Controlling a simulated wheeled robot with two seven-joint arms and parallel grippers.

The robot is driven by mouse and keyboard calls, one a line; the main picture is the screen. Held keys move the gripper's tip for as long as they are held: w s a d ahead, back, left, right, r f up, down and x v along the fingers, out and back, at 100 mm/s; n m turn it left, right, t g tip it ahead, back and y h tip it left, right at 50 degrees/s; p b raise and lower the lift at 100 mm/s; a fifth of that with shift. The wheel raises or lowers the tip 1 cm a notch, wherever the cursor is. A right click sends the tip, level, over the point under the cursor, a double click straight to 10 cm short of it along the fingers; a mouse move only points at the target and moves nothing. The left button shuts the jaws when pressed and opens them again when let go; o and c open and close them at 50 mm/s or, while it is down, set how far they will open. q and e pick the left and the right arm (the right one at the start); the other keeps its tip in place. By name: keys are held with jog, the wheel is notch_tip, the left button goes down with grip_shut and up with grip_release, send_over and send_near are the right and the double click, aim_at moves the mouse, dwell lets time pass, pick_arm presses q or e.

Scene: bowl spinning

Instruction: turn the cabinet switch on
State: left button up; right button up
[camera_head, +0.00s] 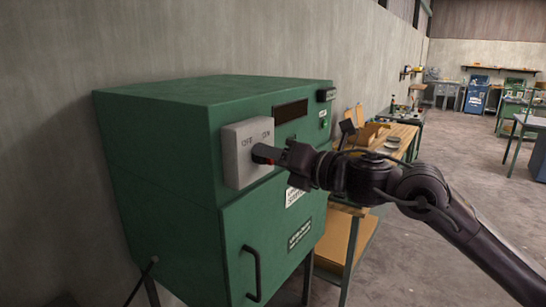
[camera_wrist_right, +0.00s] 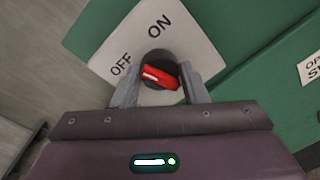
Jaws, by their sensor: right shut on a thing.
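The green cabinet (camera_head: 165,150) stands against the wall in the head view. A pale switch plate (camera_head: 240,155) with OFF and ON labels is on its front; it also shows in the wrist view (camera_wrist_right: 178,30). The rotary switch (camera_wrist_right: 160,75) has a black round base and a red handle. A pale mark is at the handle's left end, on the side of the OFF label. My right gripper (camera_wrist_right: 157,88) has one finger on each side of the switch and is shut on it. In the head view my right gripper (camera_head: 280,156) partly hides the switch. My left gripper is not in view.
A black door handle (camera_head: 252,273) sits lower on the cabinet front. A wooden workbench (camera_head: 395,140) with small items stands beyond the cabinet. The concrete floor to the right is open, with more benches far back.

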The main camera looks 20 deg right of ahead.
jog(key=m+p, duration=0.1)
jog(key=m, duration=0.5)
jog(key=shift+r+g, duration=0.1)
jog(key=shift+g, duration=0.2)
jog(key=m+p, duration=0.2)
jog(key=m, duration=0.3)
jog(key=shift+d+m+y, duration=0.1)
jog(key=shift+m+y, duration=0.3)
jog(key=shift+w, duration=0.1)
jog(key=o, duration=1)
jog(key=shift+c, duration=0.2)
jog(key=b+v, duration=0.4)
jog(key=v, duration=0.3)
jog(key=shift+s+d+b, duration=0.25)
jog(key=shift+s+b, duration=0.05)
jog(key=shift+b, duration=0.05)
jog(key=shift+r, duration=0.1)
